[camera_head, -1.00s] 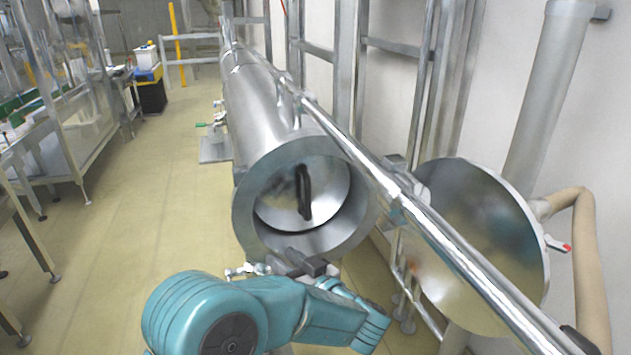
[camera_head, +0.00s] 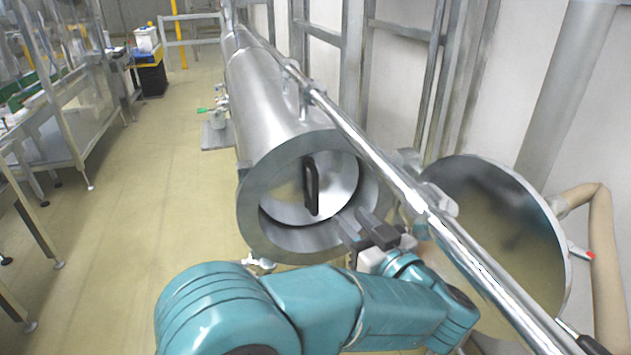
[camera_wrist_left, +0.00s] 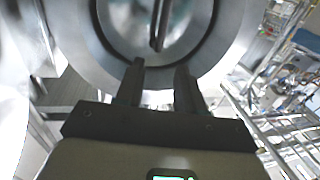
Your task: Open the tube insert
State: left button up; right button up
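The steel tube (camera_head: 262,95) runs away from me with its near end open. The round insert (camera_head: 338,182) sits recessed inside that end and has a dark upright handle (camera_head: 311,188). My left gripper (camera_head: 355,222) is in front of the lower right of the tube's rim, with its fingers apart and nothing between them. In the left wrist view the open fingers (camera_wrist_left: 160,80) point at the rim, below the handle (camera_wrist_left: 159,25). The fingers appear apart from the handle. My right gripper is not in view.
A round steel door (camera_head: 500,235) stands swung open at the right. A long shiny rail (camera_head: 380,165) runs along the tube's right side, close to my left arm. A beige hose (camera_head: 602,250) hangs at the far right. The floor (camera_head: 150,220) at the left is clear.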

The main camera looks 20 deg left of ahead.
aim_at(317, 186)
pick_arm(q)
jog(key=p+x, duration=0.2)
jog(key=x, duration=1.1)
jog(key=shift+s+a, duration=0.1)
jog(key=shift+s, duration=0.05)
jog(key=shift+w+a, duration=0.4)
jog(key=shift+w, duration=0.1)
grip_shut()
